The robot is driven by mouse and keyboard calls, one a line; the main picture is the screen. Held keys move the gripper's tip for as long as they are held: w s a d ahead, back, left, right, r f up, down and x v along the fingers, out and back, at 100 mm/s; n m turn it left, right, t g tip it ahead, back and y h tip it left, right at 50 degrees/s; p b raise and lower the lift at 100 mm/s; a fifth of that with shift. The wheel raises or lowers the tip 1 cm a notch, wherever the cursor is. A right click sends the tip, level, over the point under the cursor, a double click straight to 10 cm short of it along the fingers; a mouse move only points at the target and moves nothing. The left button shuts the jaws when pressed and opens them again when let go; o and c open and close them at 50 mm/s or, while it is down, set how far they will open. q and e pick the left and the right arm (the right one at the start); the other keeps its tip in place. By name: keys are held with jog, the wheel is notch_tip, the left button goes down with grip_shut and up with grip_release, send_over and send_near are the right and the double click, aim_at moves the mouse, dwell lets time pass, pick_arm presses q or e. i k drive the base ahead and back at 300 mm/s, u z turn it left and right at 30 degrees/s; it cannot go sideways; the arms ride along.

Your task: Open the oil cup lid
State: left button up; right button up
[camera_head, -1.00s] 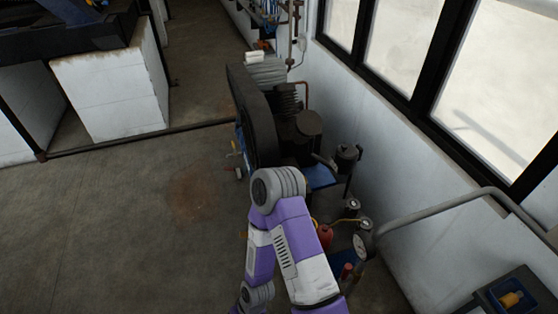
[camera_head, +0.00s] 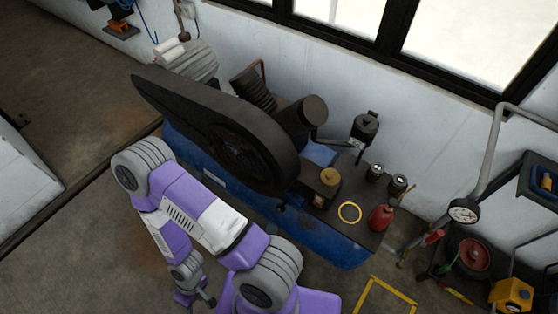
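A compressor with a large black belt guard (camera_head: 225,135) sits on a blue tank (camera_head: 325,238). A brass-coloured round cap (camera_head: 330,176) stands on a small dark box on its deck. A black cup-like part with a top (camera_head: 365,125) stands behind. Two small dark cylinders with light tops (camera_head: 386,178) stand near the wall. I cannot tell for sure which is the oil cup; no lid is visibly raised. One purple-and-white arm of mine bends left of the compressor. Its gripper (camera_head: 203,299) is small and partly cut off at the bottom, apart from the compressor; its opening is unclear.
A red oil can (camera_head: 381,217) and a yellow ring (camera_head: 350,212) are on the deck. A pressure gauge (camera_head: 463,211) and grey handrail (camera_head: 490,155) are at right. A yellow box (camera_head: 512,295) sits lower right. Open floor lies left; the wall is behind.

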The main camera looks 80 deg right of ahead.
aim_at(330, 177)
jog(key=i, duration=0.35)
jog(key=z, duration=3.4)
jog(key=i, duration=0.5)
